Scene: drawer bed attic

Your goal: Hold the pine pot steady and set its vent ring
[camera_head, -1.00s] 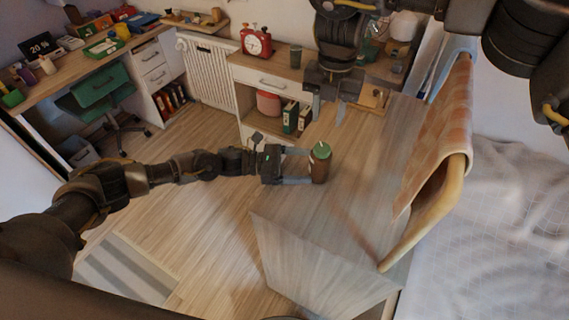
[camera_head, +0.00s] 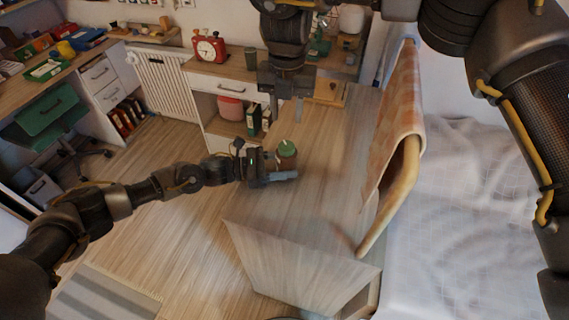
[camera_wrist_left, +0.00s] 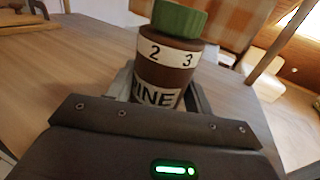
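The pine pot (camera_head: 287,157) is a brown jar with a green top, standing on the wooden surface. In the left wrist view the pot (camera_wrist_left: 165,75) shows a white band (camera_wrist_left: 168,54) with the numbers 2 and 3, and a label reading "INE". My left gripper (camera_head: 284,168) reaches in from the left at pot height, with its fingers on either side of the pot. They look very close to it, but whether they press on it is unclear. My right gripper (camera_head: 286,110) points down beyond the pot, open and empty, its fingers apart.
A chair-like wooden frame with an orange checked cloth (camera_head: 400,110) stands right of the pot, beside a white bed (camera_head: 470,200). The front of the wooden surface (camera_head: 300,215) is clear.

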